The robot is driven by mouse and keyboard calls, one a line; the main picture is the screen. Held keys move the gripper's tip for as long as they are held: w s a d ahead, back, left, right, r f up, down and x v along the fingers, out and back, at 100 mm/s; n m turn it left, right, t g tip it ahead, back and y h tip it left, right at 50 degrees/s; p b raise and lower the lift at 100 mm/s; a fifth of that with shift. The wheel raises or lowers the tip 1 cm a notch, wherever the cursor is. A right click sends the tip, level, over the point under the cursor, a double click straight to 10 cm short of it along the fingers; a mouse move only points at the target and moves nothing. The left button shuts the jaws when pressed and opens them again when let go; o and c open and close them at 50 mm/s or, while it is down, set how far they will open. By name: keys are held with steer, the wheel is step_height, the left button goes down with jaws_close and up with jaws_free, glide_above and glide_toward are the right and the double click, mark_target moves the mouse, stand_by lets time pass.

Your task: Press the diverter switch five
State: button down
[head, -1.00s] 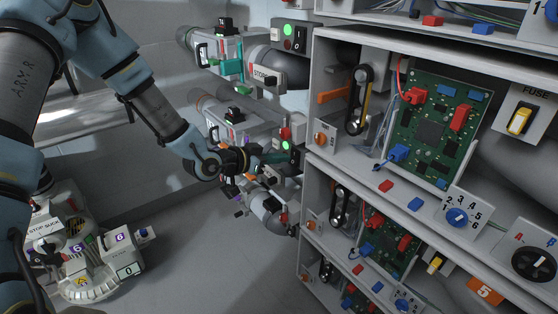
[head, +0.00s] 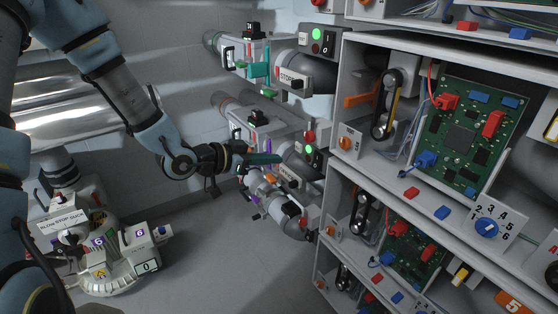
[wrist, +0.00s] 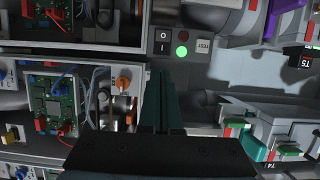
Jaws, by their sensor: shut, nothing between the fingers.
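My gripper (head: 266,160) has teal fingers that are shut and empty. In the head view it is in the air by the middle tube unit, left of a small switch panel (head: 312,152) with a lit green light. In the wrist view the fingers (wrist: 160,105) point towards a panel with a black O/I rocker switch (wrist: 162,42), a green light and a TEST label. I see no contact. A black part with a red T5 label (wrist: 305,60) is at the wrist view's right edge. I cannot tell which switch is diverter switch five.
A shelf rack (head: 333,170) with circuit boards stands close on the right. Another tube unit (head: 252,60) is above, with its own panel (head: 322,42). A lower tube unit (head: 285,215) hangs below my gripper. A round labelled machine (head: 110,262) stands lower left.

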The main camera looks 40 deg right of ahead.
mark_target(316, 166)
steer(key=shift+r+p, duration=0.15)
steer(key=shift+p, duration=1)
steer(key=shift+s+p, duration=0.1)
steer(key=shift+p, duration=0.65)
steer(key=f+p, duration=0.2)
steer(key=p, duration=0.1)
steer(key=shift+w+a+y, duration=0.2)
steer(key=shift+a+y, duration=0.05)
steer(key=shift+y, duration=0.05)
steer(key=p+x, duration=0.4)
steer(key=x, duration=0.9)
steer(key=shift+r, duration=0.15)
steer(key=shift+s+d+f, duration=0.1)
steer(key=shift+d+f, duration=0.15)
steer(key=shift+d, duration=0.2)
